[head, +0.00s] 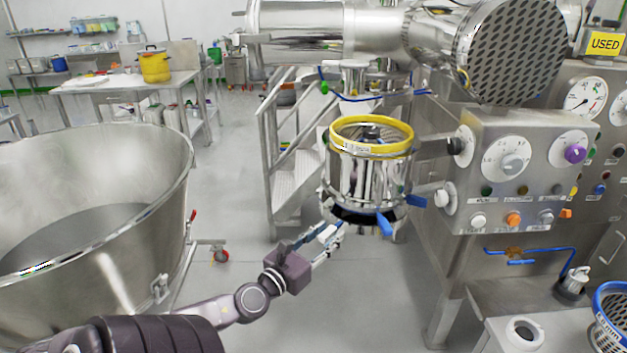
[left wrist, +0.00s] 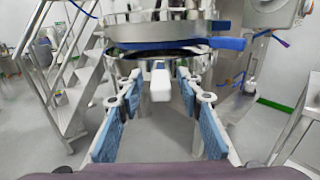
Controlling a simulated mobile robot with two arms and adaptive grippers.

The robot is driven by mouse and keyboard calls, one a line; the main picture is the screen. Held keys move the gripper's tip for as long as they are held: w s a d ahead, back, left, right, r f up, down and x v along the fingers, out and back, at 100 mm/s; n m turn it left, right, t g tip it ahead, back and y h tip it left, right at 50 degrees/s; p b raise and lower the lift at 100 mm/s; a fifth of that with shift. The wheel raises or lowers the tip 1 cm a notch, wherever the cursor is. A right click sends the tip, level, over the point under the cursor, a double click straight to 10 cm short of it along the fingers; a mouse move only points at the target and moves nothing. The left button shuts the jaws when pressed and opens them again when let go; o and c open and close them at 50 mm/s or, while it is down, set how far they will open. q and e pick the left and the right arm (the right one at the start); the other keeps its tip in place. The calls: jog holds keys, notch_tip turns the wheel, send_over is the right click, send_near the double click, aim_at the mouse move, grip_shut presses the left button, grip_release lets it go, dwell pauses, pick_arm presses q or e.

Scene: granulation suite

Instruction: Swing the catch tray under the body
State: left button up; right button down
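The body (head: 372,180) is a shiny steel cylinder with a yellow ring on top, held beside the machine panel. Below it is the catch tray (head: 328,209), a shallow steel dish with a dark inside, sticking out slightly to the left of the body. In the left wrist view, the tray (left wrist: 125,52) has a white handle (left wrist: 160,82) pointing toward me. My left gripper (head: 335,236) is open, its blue-padded fingers (left wrist: 160,120) apart on either side of the handle's line. I cannot tell how deep the handle sits between them. My right gripper is out of view.
A large steel bowl (head: 80,210) on a wheeled frame stands at the left. Metal steps (head: 290,180) stand behind the body. The control panel (head: 510,165) with dials is close on the right. Blue levers (head: 385,224) stick out from the body's lower edge. Floor between bowl and panel is clear.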

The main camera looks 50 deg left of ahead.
pick_arm(q)
jog(key=v, duration=1.1)
jog(key=shift+s, duration=0.25)
jog(key=shift+f, duration=0.1)
jog(key=s+a+f+n+g+y, duration=0.1)
jog(key=s+a+f+n+g, duration=0.2)
jog(key=f, duration=0.6)
jog(key=s+a+f+n+g+y, duration=0.1)
jog(key=s+a+f+n+g, duration=0.15)
jog(key=f+n, duration=0.45)
jog(key=s+a+f+n+g+y, duration=0.15)
jog(key=s+f, duration=0.25)
jog(key=f, duration=0.7)
jog(key=s+d+f+n+g+h, duration=0.25)
jog(key=s+f+n, duration=0.25)
jog(key=f, duration=0.6)
jog(key=s+d+f+n+g+h, duration=0.1)
jog(key=s+d+f+n+g, duration=0.1)
jog(key=s+d+f+n, duration=0.2)
jog(key=s+d+f+n+g+h, duration=0.2)
jog(key=s+d+f+n, duration=0.3)
jog(key=d+f, duration=0.5)
jog(key=s+d+f+n+g+h, duration=0.2)
jog(key=s+d+f+n, duration=0.3)
jog(key=d, duration=1)
notch_tip(320, 180, down, 3)
jog(key=shift+s+f+g, duration=0.1)
jog(key=shift+s+g, duration=0.1)
jog(key=shift+g, duration=0.25)
